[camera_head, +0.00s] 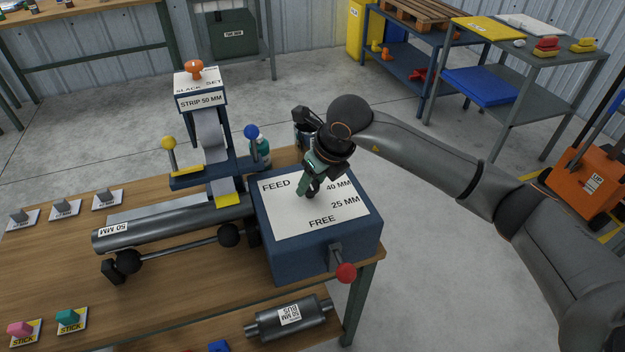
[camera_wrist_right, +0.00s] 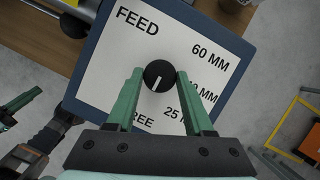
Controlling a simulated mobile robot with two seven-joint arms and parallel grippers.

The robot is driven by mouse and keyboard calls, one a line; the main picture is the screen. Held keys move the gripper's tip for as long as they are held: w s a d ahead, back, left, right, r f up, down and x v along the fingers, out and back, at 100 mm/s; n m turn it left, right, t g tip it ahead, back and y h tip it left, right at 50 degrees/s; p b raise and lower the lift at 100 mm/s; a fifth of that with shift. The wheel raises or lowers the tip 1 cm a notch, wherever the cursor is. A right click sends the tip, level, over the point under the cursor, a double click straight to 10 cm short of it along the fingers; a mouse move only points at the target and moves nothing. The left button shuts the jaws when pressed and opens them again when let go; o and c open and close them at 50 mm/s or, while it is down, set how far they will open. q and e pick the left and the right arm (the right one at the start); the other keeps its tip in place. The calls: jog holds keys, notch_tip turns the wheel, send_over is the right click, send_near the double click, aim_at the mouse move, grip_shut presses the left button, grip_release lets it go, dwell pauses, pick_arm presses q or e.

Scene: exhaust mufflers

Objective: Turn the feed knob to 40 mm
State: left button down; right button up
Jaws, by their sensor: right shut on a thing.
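The feed knob (camera_wrist_right: 158,74) is a round black knob with a white pointer line, on the white label plate (camera_wrist_right: 105,60) of a blue box. In the right wrist view its line points down, towards the gap between FREE and 25 MM. My right gripper (camera_wrist_right: 159,75) is shut on the knob, one green finger at each side. In the head view the right gripper (camera_head: 308,190) comes down onto the plate and mostly hides the knob. A finger partly covers 40 MM in the wrist view. Part of what looks like my left gripper (camera_wrist_right: 42,130) shows at the left edge there.
A red-ended lever (camera_head: 346,272) sticks out of the box front. A labelled pipe (camera_head: 170,229) and a strip stand (camera_head: 205,130) are left of the box on the wooden bench (camera_head: 190,300). A muffler (camera_head: 288,318) lies on the lower shelf.

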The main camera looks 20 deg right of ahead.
grip_shut()
